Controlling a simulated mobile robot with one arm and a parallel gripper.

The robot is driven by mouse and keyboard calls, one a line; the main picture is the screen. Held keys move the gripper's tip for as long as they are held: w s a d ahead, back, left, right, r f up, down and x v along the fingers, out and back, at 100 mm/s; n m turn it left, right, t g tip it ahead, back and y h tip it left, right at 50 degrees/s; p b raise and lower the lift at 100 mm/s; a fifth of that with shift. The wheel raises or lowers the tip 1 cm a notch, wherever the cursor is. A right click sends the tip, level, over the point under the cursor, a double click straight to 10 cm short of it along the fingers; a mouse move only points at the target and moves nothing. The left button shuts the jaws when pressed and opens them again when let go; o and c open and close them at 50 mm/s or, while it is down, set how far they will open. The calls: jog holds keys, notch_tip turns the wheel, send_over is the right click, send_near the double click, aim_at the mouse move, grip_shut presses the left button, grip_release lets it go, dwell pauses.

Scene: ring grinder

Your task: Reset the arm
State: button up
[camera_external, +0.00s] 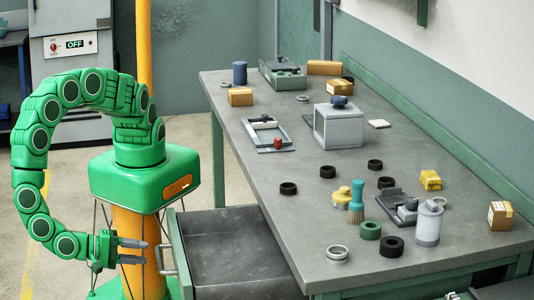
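My green arm rises from its green and orange base, curls over to the left and hangs down beside it. My gripper (142,251) is at the lower end, pointing right. Its two grey fingers are apart with nothing seen between them, in front of the orange column as seen here. An open drawer (235,250) juts out from the table to the right of the gripper. Its metal handle (162,258) is close to the fingertips in the picture; I cannot tell the true distance. The drawer looks empty.
The grey table (255,165) carries several black rings (288,188), a grey box-shaped machine (337,126), a brush (356,203), a white canister (429,222) and small cartons (240,97). A grey cabinet (72,55) with an OFF display stands behind my arm.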

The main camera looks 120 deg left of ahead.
jog(key=w+a+r+n+g+h, duration=0.15)
jog(key=a+r+n+g, duration=0.45)
jog(key=a+r+n, duration=0.6)
jog(key=w+a+r+n+g, duration=0.2)
jog(key=a+r+n+g, duration=0.55)
jog(key=a, duration=0.75)
jog(key=s+a+r+n+h, duration=0.45)
jog(key=s+a+n, duration=0.35)
jog(key=n, duration=0.4)
jog(key=s+a+r+n+h, duration=0.1)
jog(key=s+r+n+h, duration=0.1)
jog(key=s+n, duration=0.3)
jog(key=s+a+r+n+t+h, duration=0.1)
jog(key=s+a+r+n+h, duration=0.1)
jog(key=s+n, duration=0.3)
jog(key=shift+s+a+n+h, duration=0.15)
jog(key=shift+s+n+h, duration=0.15)
jog(key=shift+n+h, duration=0.6)
